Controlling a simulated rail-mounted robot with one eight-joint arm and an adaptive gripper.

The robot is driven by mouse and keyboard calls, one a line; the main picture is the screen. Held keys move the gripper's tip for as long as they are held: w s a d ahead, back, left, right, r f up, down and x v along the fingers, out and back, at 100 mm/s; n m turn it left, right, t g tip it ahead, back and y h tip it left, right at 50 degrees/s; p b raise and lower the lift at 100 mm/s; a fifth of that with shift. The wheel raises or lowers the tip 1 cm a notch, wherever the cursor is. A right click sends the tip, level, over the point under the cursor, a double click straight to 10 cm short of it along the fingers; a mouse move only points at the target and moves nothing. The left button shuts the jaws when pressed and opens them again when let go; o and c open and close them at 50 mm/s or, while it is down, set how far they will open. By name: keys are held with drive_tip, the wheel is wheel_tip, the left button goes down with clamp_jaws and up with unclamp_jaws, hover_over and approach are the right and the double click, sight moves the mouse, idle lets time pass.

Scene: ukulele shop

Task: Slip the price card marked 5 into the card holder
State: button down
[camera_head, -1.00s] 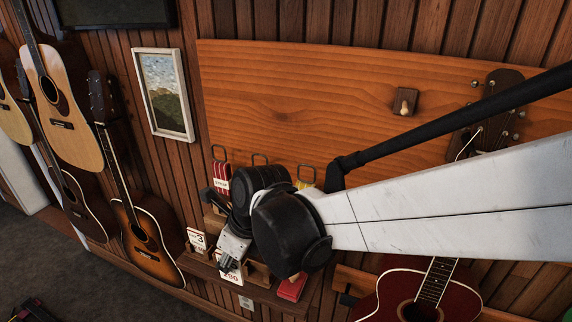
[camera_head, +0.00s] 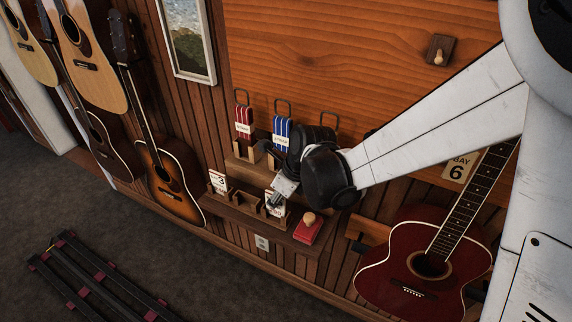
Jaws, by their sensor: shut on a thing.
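My gripper (camera_head: 276,198) is at the small wall shelf, fingers pointing down, shut on a white price card (camera_head: 275,211). Large dark marks show at the card's lower edge; the fingers cover much of its face, so I cannot read a 5. The card is at the right part of the wooden card holder (camera_head: 246,200); I cannot tell whether it is in a slot or just in front. The holder's middle part looks empty. A white card marked 3 (camera_head: 218,182) stands at the left.
A red block with a wooden knob (camera_head: 309,226) lies right of the card. Red straps (camera_head: 242,125) and blue straps (camera_head: 282,132) stand behind.

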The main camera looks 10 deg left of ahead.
drive_tip(key=shift+f, duration=0.35)
drive_tip(key=shift+f, duration=0.2)
drive_tip(key=c, duration=1.9)
unclamp_jaws()
drive_tip(key=shift+o, duration=0.2)
drive_tip(key=shift+r, duration=0.15)
